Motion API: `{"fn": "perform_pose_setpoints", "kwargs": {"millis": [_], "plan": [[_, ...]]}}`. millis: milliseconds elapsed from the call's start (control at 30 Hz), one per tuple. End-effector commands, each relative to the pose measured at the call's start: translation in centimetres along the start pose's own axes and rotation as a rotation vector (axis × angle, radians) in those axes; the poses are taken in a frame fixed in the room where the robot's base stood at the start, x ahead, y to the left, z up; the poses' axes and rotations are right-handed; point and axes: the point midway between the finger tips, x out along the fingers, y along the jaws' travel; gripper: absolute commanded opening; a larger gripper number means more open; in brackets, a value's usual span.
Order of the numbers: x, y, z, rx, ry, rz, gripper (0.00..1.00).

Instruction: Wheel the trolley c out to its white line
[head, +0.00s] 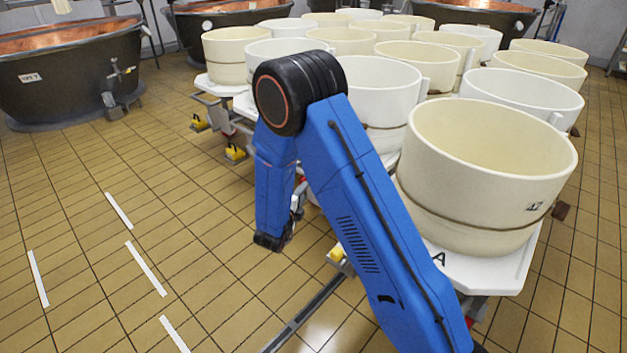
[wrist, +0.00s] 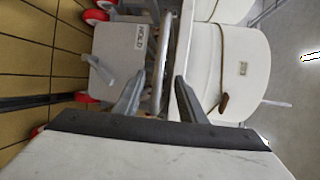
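Trolleys with white tops stand in a row in the head view. The nearest top (head: 490,272) bears a letter A; no letter C is readable, so I cannot tell surely which one is trolley c. My gripper (wrist: 160,80) is open in the wrist view, its two fingers on either side of a grey metal bar (wrist: 161,50), with gaps visible. In the head view the gripper is mostly hidden behind my blue forearm, low beside the trolleys' left ends. Several white lines lie on the floor, such as one at the middle (head: 146,268) and one farther back (head: 119,210).
Cream tubs (head: 485,165) crowd the trolley tops. Yellow pedals (head: 235,152) show at the trolleys' left ends. A copper vat (head: 70,75) stands at the back left. A dark floor drain (head: 305,312) runs near the front. The tiled floor left of the trolleys is clear.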

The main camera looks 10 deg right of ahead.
Motion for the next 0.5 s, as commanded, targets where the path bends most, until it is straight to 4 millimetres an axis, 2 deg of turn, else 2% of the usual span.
{"fn": "perform_pose_setpoints", "kwargs": {"millis": [100, 500], "plan": [[2.3, 0.0, -0.1, 0.001, 0.003, 0.0, 0.37], [9.2, 0.1, -0.1, -0.001, 0.002, 0.002, 0.37]]}}
